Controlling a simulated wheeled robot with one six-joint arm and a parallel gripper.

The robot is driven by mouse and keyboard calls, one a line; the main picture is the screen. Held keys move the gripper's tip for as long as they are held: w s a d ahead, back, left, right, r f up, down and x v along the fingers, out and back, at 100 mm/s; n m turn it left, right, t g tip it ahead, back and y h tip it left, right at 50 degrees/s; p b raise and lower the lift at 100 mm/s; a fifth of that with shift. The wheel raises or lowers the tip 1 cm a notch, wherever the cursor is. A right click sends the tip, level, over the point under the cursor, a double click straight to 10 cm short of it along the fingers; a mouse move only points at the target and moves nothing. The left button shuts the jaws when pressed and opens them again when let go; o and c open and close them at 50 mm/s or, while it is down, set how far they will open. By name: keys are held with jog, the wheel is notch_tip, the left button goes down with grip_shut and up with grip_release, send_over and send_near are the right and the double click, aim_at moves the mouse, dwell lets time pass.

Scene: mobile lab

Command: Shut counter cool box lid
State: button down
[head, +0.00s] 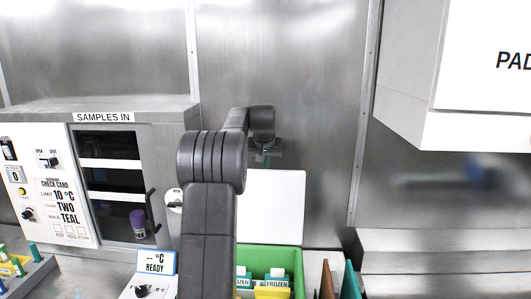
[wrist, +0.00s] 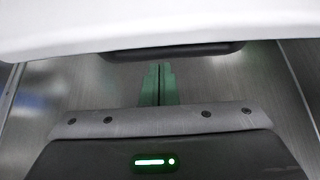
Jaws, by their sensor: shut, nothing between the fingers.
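The counter cool box is a green box (head: 289,257) at the bottom middle of the head view. Its white lid (head: 275,205) stands raised and open behind it. Cartons marked "FROZEN" (head: 277,275) show inside, and my arm hides the box's left part. My gripper (head: 262,158) is at the lid's top edge in the head view. In the wrist view its green fingers (wrist: 157,72) are shut together and empty. A white surface (wrist: 150,25), likely the lid, spans the top there, with a dark bar (wrist: 170,51) just beyond the fingertips. Contact cannot be told.
A "READY" display unit (head: 155,263) is left of the box. Upright brown and teal items (head: 350,280) stand to its right. A white wall cabinet (head: 410,75) hangs at upper right.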

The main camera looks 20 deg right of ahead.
jog(key=s, duration=0.1)
jog(key=s+a, duration=0.1)
jog(key=s, duration=0.1)
jog(key=shift+a+r, duration=0.2)
jog(key=shift+r, duration=0.15)
jog(key=shift+s+a, duration=0.1)
